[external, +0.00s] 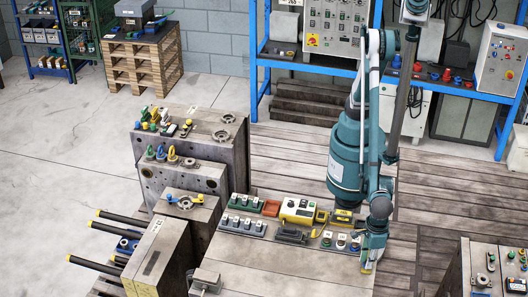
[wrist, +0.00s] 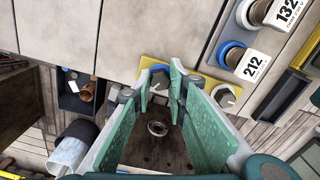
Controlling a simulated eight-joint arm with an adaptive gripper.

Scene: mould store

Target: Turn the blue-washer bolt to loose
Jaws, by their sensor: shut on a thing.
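The blue-washer bolt (wrist: 159,69) shows in the wrist view at the far end of my fingers, its blue rim partly hidden by them. It sits on a yellow plate (wrist: 204,73). My gripper (wrist: 160,80) has green-padded fingers on either side of the bolt and is shut on it. A second, grey bolt head (wrist: 226,95) with a light mark lies just right of the right finger. In the external view my gripper (external: 367,264) points down at the bench's right front part, over a small yellow patch; the bolt is hidden there. The bolt's turn angle cannot be read clearly.
A dark open box (wrist: 84,92) lies left. Switch blocks (external: 243,225) and a yellow device (external: 298,210) stand left of my arm.

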